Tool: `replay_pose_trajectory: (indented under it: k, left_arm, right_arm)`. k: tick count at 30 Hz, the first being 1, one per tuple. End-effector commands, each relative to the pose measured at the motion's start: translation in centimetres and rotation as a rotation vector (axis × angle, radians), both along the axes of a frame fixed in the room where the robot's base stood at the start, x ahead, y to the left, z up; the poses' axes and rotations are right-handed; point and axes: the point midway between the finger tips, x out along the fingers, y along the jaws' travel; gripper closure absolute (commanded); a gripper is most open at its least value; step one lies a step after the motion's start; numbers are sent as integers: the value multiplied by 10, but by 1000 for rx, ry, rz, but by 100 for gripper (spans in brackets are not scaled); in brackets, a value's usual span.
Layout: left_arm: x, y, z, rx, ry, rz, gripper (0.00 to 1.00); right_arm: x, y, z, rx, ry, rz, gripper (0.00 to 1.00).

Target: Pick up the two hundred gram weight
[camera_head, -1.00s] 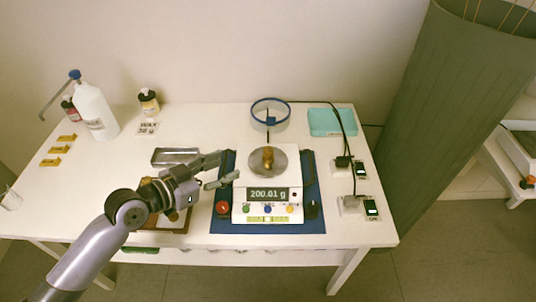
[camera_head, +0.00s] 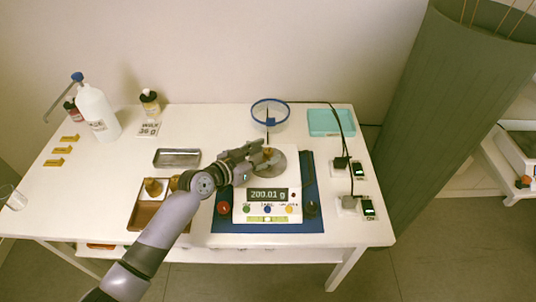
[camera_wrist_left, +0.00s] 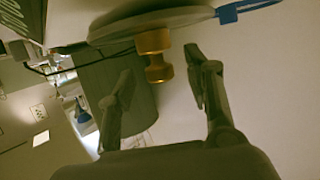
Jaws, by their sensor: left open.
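The brass weight (camera_head: 268,154) stands on the round metal pan (camera_head: 279,163) of the white balance, whose display reads 200.01 g. My left gripper (camera_head: 259,152) is at the pan and partly hides the weight in the head view. In the left wrist view the spool-shaped weight (camera_wrist_left: 154,55) lies between the lines of the two open fingers (camera_wrist_left: 162,75), near their tips. A gap shows on each side, and no grip is visible. My right gripper is not in view.
The balance stands on a blue mat (camera_head: 310,190). A ring on a stand (camera_head: 270,103) rises behind it. A wooden tray (camera_head: 143,217) with brass weights and a metal tray (camera_head: 177,158) lie left. Cabled devices (camera_head: 350,202) are right; bottles (camera_head: 97,113) stand back left.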

Motion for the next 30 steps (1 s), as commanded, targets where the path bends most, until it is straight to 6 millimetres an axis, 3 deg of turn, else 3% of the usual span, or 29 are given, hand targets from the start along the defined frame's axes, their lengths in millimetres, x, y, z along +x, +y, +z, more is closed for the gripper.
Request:
replay_pose_trajectory:
  k: [4, 13, 30]
  left_arm:
    - [11, -10, -4, 0, -1, 1, 53]
    - [12, -12, -5, 1, -2, 0, 54]
    - [12, -12, -5, 1, -1, 1, 92]
  right_arm:
    - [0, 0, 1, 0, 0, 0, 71]
    - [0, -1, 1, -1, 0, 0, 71]
    - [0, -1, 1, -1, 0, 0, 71]
